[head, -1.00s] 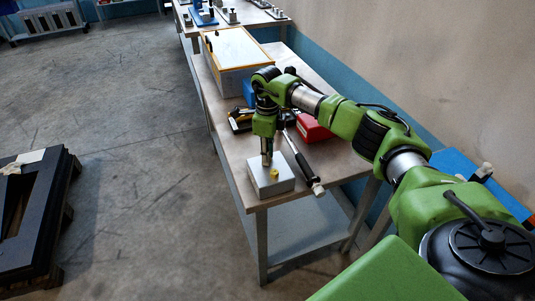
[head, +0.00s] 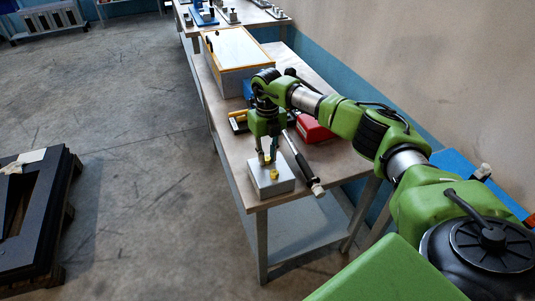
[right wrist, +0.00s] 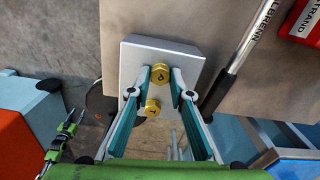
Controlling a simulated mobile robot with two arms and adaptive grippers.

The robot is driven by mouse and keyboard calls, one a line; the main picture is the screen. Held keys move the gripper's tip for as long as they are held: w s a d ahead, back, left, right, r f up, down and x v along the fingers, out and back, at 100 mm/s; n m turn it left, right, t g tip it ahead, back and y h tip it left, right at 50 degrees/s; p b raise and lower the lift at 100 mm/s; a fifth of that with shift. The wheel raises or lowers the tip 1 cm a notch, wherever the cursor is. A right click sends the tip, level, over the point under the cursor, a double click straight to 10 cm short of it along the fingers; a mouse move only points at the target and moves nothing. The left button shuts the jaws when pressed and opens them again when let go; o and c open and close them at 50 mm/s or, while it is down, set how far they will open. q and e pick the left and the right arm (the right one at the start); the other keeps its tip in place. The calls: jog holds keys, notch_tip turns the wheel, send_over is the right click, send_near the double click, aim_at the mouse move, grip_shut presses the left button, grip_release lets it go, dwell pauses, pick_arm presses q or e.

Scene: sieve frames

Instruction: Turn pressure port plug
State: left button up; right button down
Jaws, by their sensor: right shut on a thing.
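A light grey metal block (head: 262,188) sits near the front end of the workbench. It carries two brass-yellow plugs on its top face, and the block also shows in the right wrist view (right wrist: 128,58). My right gripper (head: 266,161) points down over the block. In the right wrist view, my right gripper's (right wrist: 161,75) fingertips are shut on the far plug (right wrist: 160,74), one on each side. The near plug (right wrist: 153,107) stands free between the fingers, lower in that view; it also shows in the head view (head: 274,175).
A torque wrench (head: 301,160) lies beside the block on its right. A red box (head: 315,128) and a wood-edged case (head: 236,47) stand farther back on the bench. A dark pallet-like stand (head: 38,215) is on the floor at left.

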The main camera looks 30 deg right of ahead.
aim_at(267, 158)
jog(key=m+p, duration=0.1)
jog(key=m, duration=0.3)
jog(key=shift+r+m, duration=0.1)
jog(key=shift+m, duration=0.2)
jog(key=shift+w+m+p, duration=0.1)
jog(key=shift+m+p, duration=0.4)
jog(key=shift+m, duration=1.4)
jog(key=c, duration=1.8)
grip_release()
jog(key=shift+c, duration=0.2)
notch_tip(267, 158, up, 12)
